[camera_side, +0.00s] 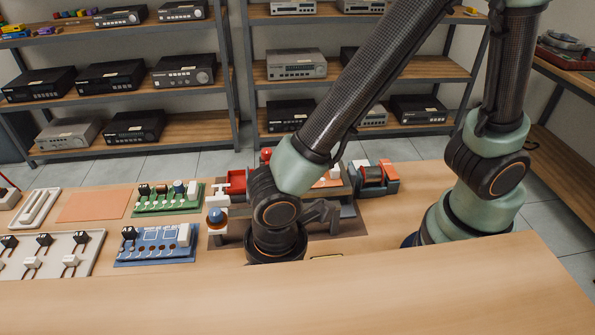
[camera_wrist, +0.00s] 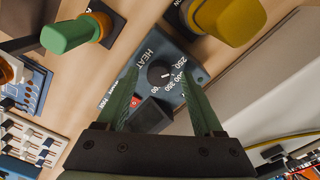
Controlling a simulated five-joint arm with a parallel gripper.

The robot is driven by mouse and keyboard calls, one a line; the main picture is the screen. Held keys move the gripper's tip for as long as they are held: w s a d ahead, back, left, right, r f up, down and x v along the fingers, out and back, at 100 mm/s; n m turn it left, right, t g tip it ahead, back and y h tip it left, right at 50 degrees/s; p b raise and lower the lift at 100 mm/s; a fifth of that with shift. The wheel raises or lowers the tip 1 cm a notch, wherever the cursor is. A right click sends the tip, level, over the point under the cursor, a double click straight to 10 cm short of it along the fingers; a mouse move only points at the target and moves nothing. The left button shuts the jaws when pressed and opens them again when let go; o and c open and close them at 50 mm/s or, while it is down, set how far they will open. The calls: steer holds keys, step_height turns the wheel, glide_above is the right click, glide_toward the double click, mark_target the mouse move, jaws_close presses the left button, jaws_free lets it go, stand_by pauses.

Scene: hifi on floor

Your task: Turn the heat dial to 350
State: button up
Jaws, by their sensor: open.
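The heat panel (camera_wrist: 142,80) is a blue-grey plate marked "HEAT" in the wrist view, with a round black dial (camera_wrist: 160,73) on it. White numbers including 250, 300 and 350 curve along the dial's right and lower side. A pale mark shows on the dial's right side, but its exact setting is hard to read. My gripper (camera_wrist: 161,70) has two green fingers spread apart, one on each side of the dial in the picture. I cannot tell whether they touch it. In the side view my arm covers the panel, and the fingertips are hidden.
A green-handled part (camera_wrist: 66,35) and a yellow knob (camera_wrist: 232,18) stand near the panel. A dark block (camera_wrist: 152,114) and a small red part lie between the fingers' bases. Blue (camera_side: 155,248) and green (camera_side: 150,208) boards lie left on the bench.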

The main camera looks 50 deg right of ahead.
steer(key=shift+f, duration=0.35)
jaws_close()
